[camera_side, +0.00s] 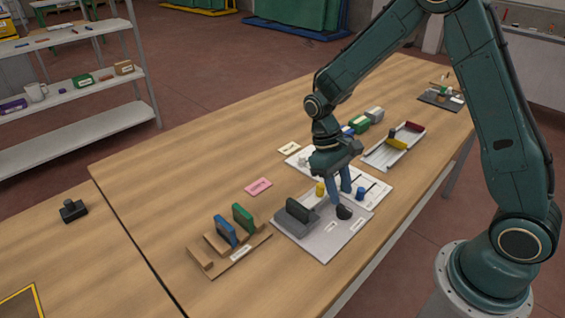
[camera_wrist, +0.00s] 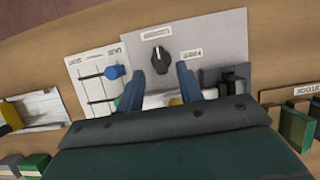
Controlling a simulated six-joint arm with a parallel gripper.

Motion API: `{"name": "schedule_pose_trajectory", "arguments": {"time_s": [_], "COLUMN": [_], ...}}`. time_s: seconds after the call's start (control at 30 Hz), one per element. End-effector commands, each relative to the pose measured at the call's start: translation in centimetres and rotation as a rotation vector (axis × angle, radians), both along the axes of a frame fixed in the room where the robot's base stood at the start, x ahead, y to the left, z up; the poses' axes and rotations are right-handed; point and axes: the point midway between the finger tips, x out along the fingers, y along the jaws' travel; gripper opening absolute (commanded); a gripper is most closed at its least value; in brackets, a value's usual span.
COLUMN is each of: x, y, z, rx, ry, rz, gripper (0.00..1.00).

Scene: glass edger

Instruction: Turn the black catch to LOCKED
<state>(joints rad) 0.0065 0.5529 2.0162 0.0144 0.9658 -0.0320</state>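The black catch (camera_wrist: 158,60) is a round knob with a pale mark on its face, mounted on a grey plate (camera_wrist: 205,30). In the side view the black catch (camera_side: 344,212) sits on the grey plate (camera_side: 318,246), just below my fingertips. My gripper (camera_wrist: 159,78) is open, its two blue fingers apart and nothing between them. In the wrist view the knob lies in line with the gap, beyond the tips. In the side view my gripper (camera_side: 341,197) points down close over the knob; contact cannot be told. Two small labels (camera_wrist: 155,33) (camera_wrist: 191,54) lie near the knob, too small to read surely.
A dark block (camera_side: 298,215) stands on the same plate. A wooden rack (camera_side: 225,262) holds blue and green pieces at the left. A tray (camera_side: 385,157) lies behind. The table's left part is mostly clear.

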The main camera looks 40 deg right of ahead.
Motion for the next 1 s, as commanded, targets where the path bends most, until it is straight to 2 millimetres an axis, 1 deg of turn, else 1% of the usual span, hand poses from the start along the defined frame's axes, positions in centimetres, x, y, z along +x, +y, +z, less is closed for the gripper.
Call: {"name": "schedule_pose_trajectory", "arguments": {"time_s": [0.03,0.3,0.5,0.7,1.0], "x": [0.4,2.2,3.2,3.6,3.6], "y": [0.0,0.1,0.1,0.1,0.1], "z": [0.9,5.2,7.6,8.7,8.9], "rx": [0.000,0.000,0.001,0.001,0.000], "ry": [-0.006,-0.005,-0.003,0.000,0.000], "rz": [0.000,0.001,0.002,0.002,0.001], "gripper": [0.36,0.36,0.36,0.36,0.36]}}
